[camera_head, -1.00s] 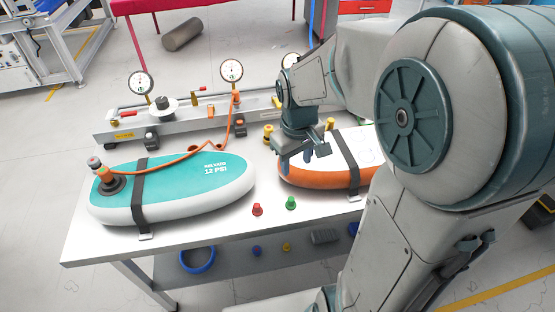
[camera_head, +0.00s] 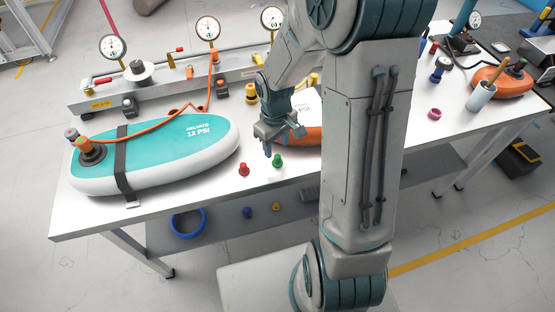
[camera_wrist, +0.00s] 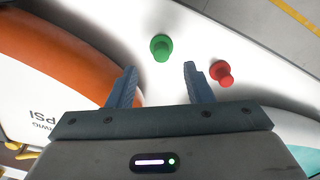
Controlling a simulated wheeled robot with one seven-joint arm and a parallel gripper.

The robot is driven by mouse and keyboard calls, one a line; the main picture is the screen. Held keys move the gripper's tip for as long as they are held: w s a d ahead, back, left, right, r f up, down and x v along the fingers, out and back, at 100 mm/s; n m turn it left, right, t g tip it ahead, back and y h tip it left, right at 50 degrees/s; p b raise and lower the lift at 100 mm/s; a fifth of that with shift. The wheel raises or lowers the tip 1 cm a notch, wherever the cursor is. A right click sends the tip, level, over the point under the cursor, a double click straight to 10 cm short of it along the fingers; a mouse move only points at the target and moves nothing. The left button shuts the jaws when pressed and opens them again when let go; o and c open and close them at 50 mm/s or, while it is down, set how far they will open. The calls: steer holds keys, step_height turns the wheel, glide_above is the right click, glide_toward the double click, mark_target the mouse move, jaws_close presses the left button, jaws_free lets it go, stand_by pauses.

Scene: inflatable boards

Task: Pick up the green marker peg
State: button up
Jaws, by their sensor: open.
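The green marker peg (camera_head: 277,161) stands on the white table near its front edge. A red peg (camera_head: 244,169) stands just to its left. In the wrist view the green peg (camera_wrist: 160,47) is beyond the fingertips, roughly between their lines, and the red peg (camera_wrist: 221,73) is to the right of the right finger. My gripper (camera_wrist: 158,75) is open and empty. In the head view my gripper (camera_head: 267,148) points down, above and just behind the pegs, touching neither.
A teal and white inflatable board (camera_head: 160,150) lies strapped at the left. An orange and white board (camera_head: 305,135) is close beside my gripper, partly hidden by my arm. A gauge rail (camera_head: 170,88) runs behind.

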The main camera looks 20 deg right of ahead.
mark_target(277, 157)
steer(key=f, duration=0.5)
steer(key=shift+s, duration=0.25)
jaws_close()
steer(key=shift+s, duration=0.1)
